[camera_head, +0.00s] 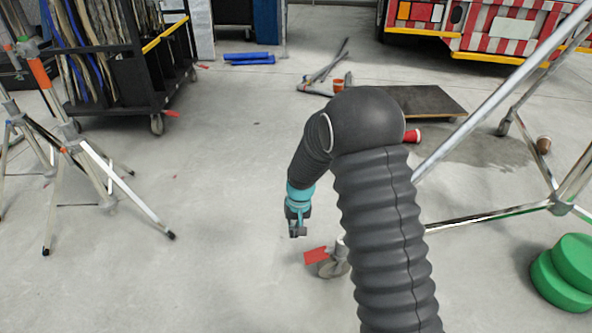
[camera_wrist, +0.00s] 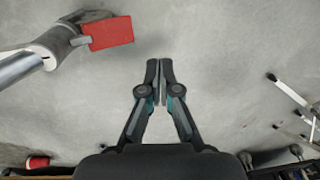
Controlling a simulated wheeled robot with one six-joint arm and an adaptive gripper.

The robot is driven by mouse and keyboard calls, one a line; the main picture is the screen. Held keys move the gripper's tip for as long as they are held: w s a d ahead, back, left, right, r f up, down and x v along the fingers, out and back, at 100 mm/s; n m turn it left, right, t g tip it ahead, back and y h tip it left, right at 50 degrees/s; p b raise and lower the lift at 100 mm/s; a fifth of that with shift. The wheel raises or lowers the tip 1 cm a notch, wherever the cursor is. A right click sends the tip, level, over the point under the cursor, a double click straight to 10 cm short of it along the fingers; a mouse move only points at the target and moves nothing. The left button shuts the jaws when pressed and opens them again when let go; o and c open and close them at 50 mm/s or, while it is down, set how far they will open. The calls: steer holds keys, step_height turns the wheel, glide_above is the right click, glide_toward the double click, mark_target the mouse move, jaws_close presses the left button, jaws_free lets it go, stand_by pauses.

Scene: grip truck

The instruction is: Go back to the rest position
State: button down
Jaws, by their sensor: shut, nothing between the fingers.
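My gripper (camera_head: 297,230) hangs at the end of my dark, ribbed arm, pointing down above the concrete floor. In the wrist view my gripper (camera_wrist: 160,68) has its two fingertips together with only bare floor beyond them. It is shut and empty. In the head view my arm bends over and hides part of the floor and things behind it.
A red-tagged caster (camera_head: 335,262) of a metal frame (camera_head: 478,217) is close right of my gripper. A tripod (camera_head: 100,170) and a black cart (camera_head: 140,75) stand left. Green discs (camera_head: 565,272) lie at right. A red cup (camera_head: 412,135) lies behind. Floor left of my gripper is clear.

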steer(key=s+d+r+t+p, duration=0.2)
steer(key=s+d+r, duration=0.3)
steer(key=s+r, duration=0.4)
steer(key=s+d+r+m+t+p, duration=0.1)
steer(key=s+d+r, duration=0.4)
steer(key=s+r, duration=0.5)
steer(key=s+d+r+t+h+p, duration=0.1)
steer(key=s+d+r, duration=0.4)
steer(key=r, duration=1.3)
steer(key=s+t+p, duration=0.1)
steer(key=s+p, duration=0.1)
steer(key=s, duration=0.2)
steer(key=shift+s+d+r+m+t, duration=0.3)
steer(key=shift+s+r+t, duration=0.05)
steer(key=shift+s+t, duration=0.05)
steer(key=shift+s+d, duration=0.1)
